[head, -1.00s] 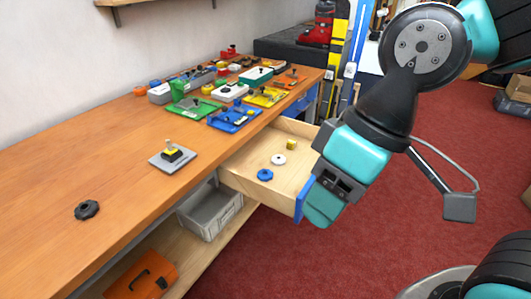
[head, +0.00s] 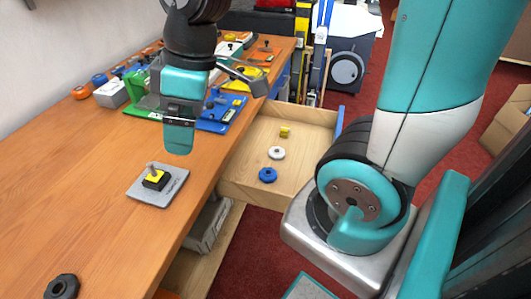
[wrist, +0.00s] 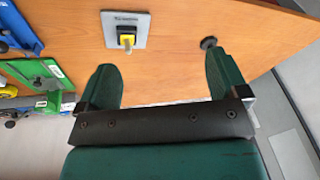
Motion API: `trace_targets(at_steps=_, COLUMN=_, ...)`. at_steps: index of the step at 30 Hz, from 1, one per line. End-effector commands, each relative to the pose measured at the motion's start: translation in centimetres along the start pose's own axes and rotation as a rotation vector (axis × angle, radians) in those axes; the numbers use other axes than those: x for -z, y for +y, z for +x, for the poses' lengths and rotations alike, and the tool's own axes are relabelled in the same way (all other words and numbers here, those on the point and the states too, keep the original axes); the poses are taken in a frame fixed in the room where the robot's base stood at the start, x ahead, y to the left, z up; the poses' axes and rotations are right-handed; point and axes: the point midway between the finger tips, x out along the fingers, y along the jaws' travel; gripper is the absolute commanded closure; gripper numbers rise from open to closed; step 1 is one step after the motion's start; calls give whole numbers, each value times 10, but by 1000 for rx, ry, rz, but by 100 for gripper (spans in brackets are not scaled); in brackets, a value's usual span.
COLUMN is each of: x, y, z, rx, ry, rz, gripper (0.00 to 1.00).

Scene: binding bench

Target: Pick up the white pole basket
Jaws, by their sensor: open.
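The white pole basket (head: 277,153), a small round disc, lies in the open wooden drawer (head: 240,190). My gripper (head: 180,150) is above the bench, left of the drawer and apart from the white basket. In the wrist view my gripper (wrist: 163,80) is open, with nothing between its fingers. The white basket does not show in the wrist view.
A grey plate with a yellow and black switch (head: 157,182) sits on the bench (head: 95,200) near my gripper. A black knob-like piece (head: 62,287) lies at the near edge. Several coloured fixtures crowd the far bench.

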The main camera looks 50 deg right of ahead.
Motion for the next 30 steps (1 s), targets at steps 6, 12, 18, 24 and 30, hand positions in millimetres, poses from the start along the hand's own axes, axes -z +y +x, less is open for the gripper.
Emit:
trace_targets(at_steps=6, x=-67, y=171, z=38, rx=-107, ry=-108, rz=-238, gripper=8)
trace_targets(at_steps=12, x=-164, y=265, z=62, rx=-105, ry=-226, rz=-452, gripper=8)
trace_targets(at_steps=18, x=-218, y=296, z=74, rx=-75, ry=-282, rz=-565, gripper=8)
trace_targets(at_steps=24, x=-231, y=301, z=103, rx=-65, ry=-288, rz=-586, gripper=8)
trace_targets(at_steps=30, x=-241, y=308, z=148, rx=-65, ry=-287, rz=-587, gripper=8)
